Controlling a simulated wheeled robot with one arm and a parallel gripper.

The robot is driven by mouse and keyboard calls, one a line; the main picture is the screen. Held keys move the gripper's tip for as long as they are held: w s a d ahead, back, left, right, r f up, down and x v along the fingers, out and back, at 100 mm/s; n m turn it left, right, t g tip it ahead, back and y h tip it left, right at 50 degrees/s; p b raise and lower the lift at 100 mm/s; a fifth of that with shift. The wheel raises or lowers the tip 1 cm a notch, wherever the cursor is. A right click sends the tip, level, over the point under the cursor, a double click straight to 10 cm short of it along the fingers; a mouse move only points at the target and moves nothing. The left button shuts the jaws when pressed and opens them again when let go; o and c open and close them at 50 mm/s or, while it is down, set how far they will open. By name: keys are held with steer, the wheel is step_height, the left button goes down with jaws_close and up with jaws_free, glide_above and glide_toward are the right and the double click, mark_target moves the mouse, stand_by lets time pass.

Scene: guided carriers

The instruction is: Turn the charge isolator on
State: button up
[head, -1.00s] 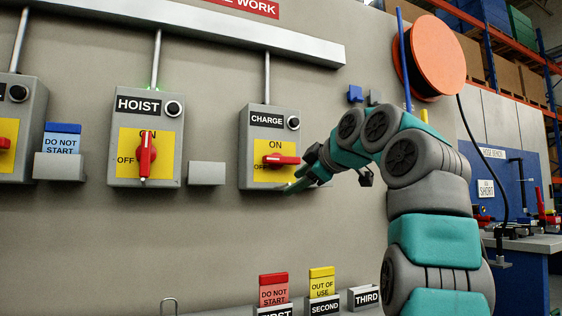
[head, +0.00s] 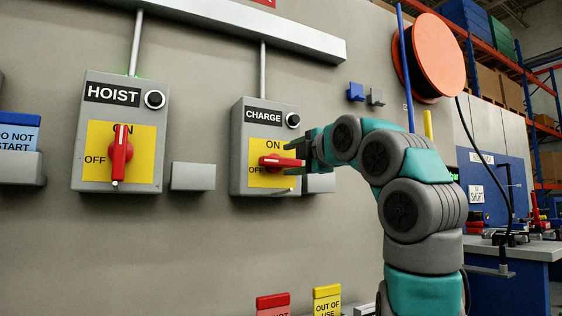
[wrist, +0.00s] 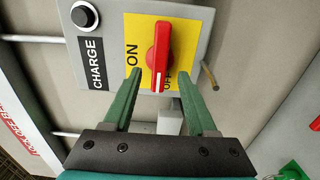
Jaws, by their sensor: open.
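The charge isolator (head: 265,185) is a grey box on the wall, labelled CHARGE, with a yellow plate marked ON at the top and OFF at the left. Its red handle (head: 270,160) lies level, in line with OFF. In the wrist view the red handle (wrist: 161,45) runs up and down, with ON to its left and OFF by its lower end. My gripper (head: 288,159) is open in front of the plate. In the wrist view my gripper's (wrist: 160,76) two green fingers stand on either side of the handle's lower end, with visible gaps. Contact depth cannot be told.
The hoist isolator (head: 90,160), its red handle upright, is to the left. Small grey holders (head: 193,177) sit beside the boxes; one at far left carries a blue DO NOT START tag (head: 20,133). Red and yellow tags (head: 327,298) stand below. An orange reel (head: 440,58) hangs at upper right.

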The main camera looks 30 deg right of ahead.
mark_target(281, 162)
steer(key=shift+w+a, duration=0.1)
steer(key=shift+w, duration=2.25)
jaws_close()
